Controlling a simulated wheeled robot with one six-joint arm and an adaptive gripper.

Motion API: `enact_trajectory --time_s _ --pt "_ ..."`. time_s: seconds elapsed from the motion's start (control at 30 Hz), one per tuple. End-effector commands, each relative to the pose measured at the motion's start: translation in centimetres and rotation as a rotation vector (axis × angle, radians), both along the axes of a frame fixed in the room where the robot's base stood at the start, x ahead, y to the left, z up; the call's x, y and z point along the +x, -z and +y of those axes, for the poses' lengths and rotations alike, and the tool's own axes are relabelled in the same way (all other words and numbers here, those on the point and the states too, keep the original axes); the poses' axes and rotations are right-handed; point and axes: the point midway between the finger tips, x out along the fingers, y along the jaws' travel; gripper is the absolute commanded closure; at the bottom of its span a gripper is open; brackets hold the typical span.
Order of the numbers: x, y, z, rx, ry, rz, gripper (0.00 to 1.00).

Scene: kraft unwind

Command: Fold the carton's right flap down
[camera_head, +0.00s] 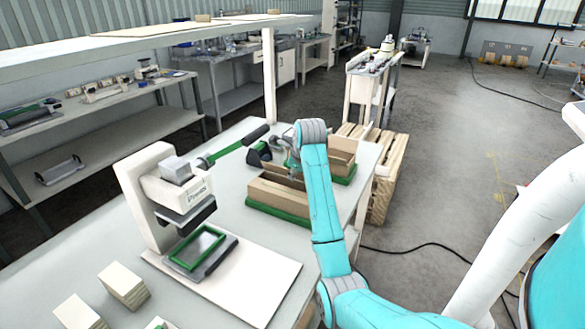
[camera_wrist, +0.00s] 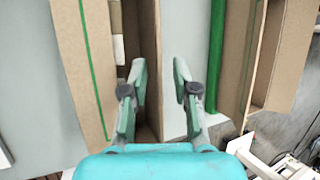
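An open brown carton (camera_head: 277,195) sits on a green base on the table, near the middle of the head view. In the wrist view the carton on the left has a broad panel with a green line (camera_wrist: 83,55) and a narrow upright panel (camera_wrist: 150,55) on its right side. My gripper (camera_wrist: 160,88) is open and empty. Its fingertips are spread over this right panel, left and right of it as seen from above. I cannot tell whether either finger touches it. In the head view my arm hides part of the carton's right side.
A second open carton (camera_head: 343,158) on a green base stands behind; in the wrist view a carton (camera_wrist: 262,60) with a green strip is at right. A white press (camera_head: 160,195) stands to the left. A black-handled green tool (camera_head: 235,146) is close by.

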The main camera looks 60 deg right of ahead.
Motion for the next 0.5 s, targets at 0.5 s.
enact_trajectory --time_s 0.5 --pt "-0.07 1.00 0.39 0.000 0.002 -0.001 0.83"
